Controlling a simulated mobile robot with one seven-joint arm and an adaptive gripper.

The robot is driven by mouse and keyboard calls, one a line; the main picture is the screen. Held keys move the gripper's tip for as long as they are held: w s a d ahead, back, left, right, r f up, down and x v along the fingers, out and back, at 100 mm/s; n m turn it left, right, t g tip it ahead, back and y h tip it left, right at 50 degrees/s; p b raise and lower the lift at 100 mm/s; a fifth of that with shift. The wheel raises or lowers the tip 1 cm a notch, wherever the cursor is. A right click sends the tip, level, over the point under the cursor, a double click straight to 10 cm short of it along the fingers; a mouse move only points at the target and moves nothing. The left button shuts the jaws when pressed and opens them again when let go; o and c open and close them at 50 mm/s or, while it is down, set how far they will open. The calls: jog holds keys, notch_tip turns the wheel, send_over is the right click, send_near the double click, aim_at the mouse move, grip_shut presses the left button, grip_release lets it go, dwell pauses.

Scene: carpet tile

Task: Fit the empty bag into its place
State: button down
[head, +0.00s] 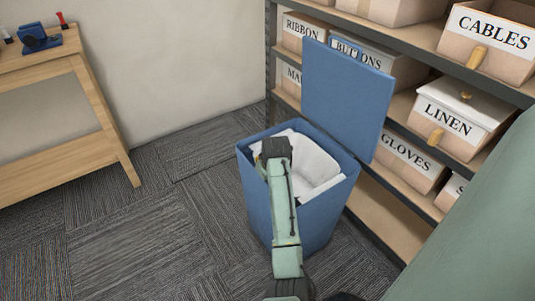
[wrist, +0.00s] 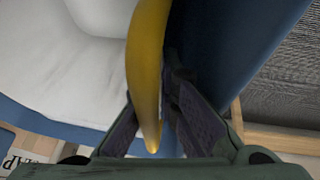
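A blue bin (head: 285,222) stands on the carpet with its blue lid (head: 345,97) raised. A white bag (head: 313,165) sits inside the bin's mouth; in the wrist view its white surface (wrist: 45,70) fills the upper left. My gripper (head: 262,158) is at the left side of the bin opening, over the bag. In the wrist view a curved yellow piece (wrist: 148,70) lies between my fingers, which close in on both sides of it. Its upper end leaves the picture. Whether it is joined to the bag is hidden. The fingertips are partly hidden behind it.
A shelf with labelled boxes, such as the linen box (head: 462,112) and gloves box (head: 408,160), stands right behind the bin. A wooden table (head: 105,120) with a blue device (head: 38,38) is at the left. The carpet (head: 130,245) between them is clear.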

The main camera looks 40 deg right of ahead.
jog(key=shift+f, duration=0.4)
jog(key=c, duration=1.7)
grip_release()
jog(key=shift+a+f, duration=0.1)
jog(key=shift+w+a+f, duration=0.1)
jog(key=shift+a, duration=0.1)
jog(key=r+p, duration=0.3)
jog(key=r, duration=0.3)
jog(key=r+p, duration=0.2)
jog(key=r, duration=0.5)
jog(key=r+p, duration=0.3)
jog(key=r, duration=0.4)
jog(key=shift+d+r+p, duration=0.25)
jog(key=shift+d+p, duration=0.05)
